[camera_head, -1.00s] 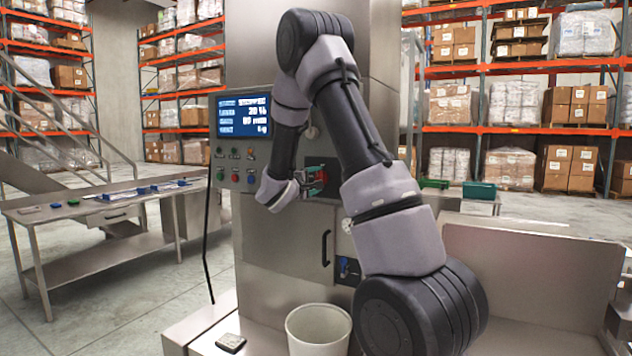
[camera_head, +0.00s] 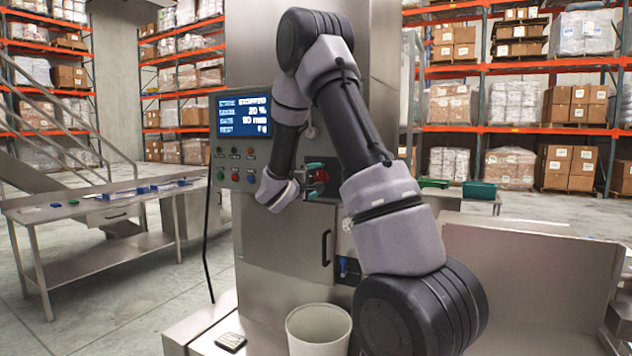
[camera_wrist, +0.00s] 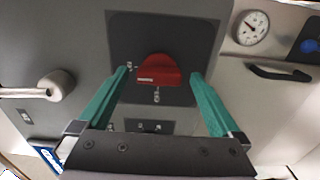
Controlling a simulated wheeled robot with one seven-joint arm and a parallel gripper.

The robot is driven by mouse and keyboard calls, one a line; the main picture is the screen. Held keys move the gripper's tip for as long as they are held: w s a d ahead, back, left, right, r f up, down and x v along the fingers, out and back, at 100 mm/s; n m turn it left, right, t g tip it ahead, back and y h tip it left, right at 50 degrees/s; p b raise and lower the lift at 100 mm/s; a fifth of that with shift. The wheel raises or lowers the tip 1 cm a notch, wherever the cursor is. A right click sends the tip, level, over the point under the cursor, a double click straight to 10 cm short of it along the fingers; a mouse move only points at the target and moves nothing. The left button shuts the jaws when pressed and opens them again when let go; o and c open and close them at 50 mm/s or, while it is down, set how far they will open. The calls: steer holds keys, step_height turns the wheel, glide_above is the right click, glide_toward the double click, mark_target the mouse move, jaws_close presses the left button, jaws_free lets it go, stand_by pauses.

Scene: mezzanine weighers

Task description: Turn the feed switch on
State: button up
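The red switch knob (camera_wrist: 157,70) sits on a dark plate (camera_wrist: 190,30) on the grey machine face in the wrist view. My gripper (camera_wrist: 160,75) has its two green fingers apart, one on each side of the knob, with gaps between fingers and knob. The fingers point toward the plate. In the head view my gripper (camera_head: 313,180) is at the machine front, right of the button panel, and the red knob (camera_head: 321,177) shows partly behind it. Whether the fingertips touch the plate cannot be told.
A lit blue display (camera_head: 241,115) and a button panel (camera_head: 236,167) are on the machine to the left. A white bin (camera_head: 318,330) stands below. The wrist view shows a round gauge (camera_wrist: 249,27), a black handle (camera_wrist: 278,73) and a grey rounded lever (camera_wrist: 58,86) nearby.

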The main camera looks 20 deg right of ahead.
steer(key=v, duration=1)
steer(key=shift+s+a, duration=0.3)
steer(key=s+d+r+m+g+y, duration=0.1)
steer(key=s+d+m+g+y, duration=0.3)
steer(key=s, duration=0.7)
steer(key=s+d+m+g+y, duration=0.2)
steer(key=s+m+g, duration=0.25)
steer(key=s, duration=0.55)
steer(key=s+a+r+m+t+y, duration=0.1)
steer(key=s+a+r+t+y, duration=0.1)
steer(key=a, duration=0.5)
steer(key=s+a+r+m+t+y, duration=0.2)
steer(key=s+a+r+y, duration=0.2)
steer(key=s+a+y, duration=0.2)
steer(key=shift+s+a+t+y, duration=0.35)
steer(key=shift+a+y, duration=0.6)
steer(key=shift+y, duration=0.15)
steer(key=shift+r, duration=0.15)
